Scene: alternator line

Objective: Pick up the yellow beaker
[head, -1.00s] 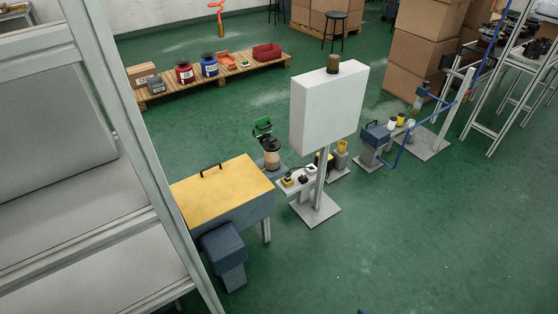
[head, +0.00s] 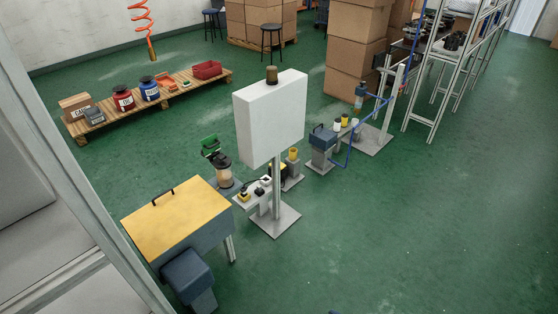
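A small yellow cup-like cylinder (head: 293,154) stands behind the white panel's post, on a low grey stand. Another small yellowish container (head: 344,120) stands farther back, beside a white one (head: 337,127), near the blue box with a handle. Both are too small to tell which one is the yellow beaker. Neither of my grippers is clearly in view. A tiny dark shape at the bottom edge is too cut off to identify.
A white panel (head: 268,122) on a post stands mid-floor. A yellow-topped table (head: 180,220) is at left front, beside a grey frame (head: 75,190). Cartons (head: 357,50) and a metal rack (head: 440,95) are behind. The green floor (head: 430,230) at right is clear.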

